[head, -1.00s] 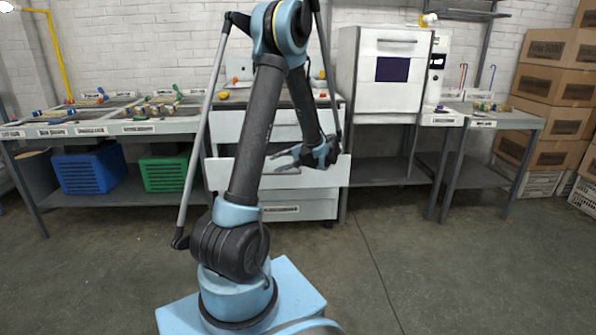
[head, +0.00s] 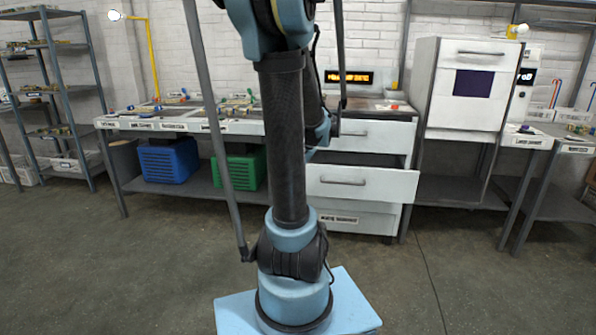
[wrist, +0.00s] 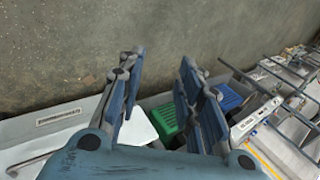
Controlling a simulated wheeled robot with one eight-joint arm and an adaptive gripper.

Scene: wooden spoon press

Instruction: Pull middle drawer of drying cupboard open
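The white drawer unit (head: 396,224) stands at the back, right of my arm in the head view. Its middle drawer (head: 395,186) juts forward past the drawer above, with a bar handle (head: 343,182) on its front. The top drawer (head: 385,136) and the bottom drawer (head: 375,220) sit farther back. In the wrist view, the pale drawer front (wrist: 138,132) lies beside and beyond the left finger. My gripper (wrist: 160,88) is open, its fingers apart with nothing between them. In the head view it is mostly hidden behind my arm.
A workbench (head: 115,124) with a blue crate (head: 168,160) and green crate (head: 228,172) below stands left of the drawers. A white cabinet with a dark window (head: 474,83) stands to the right. Open floor (head: 130,265) lies in front.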

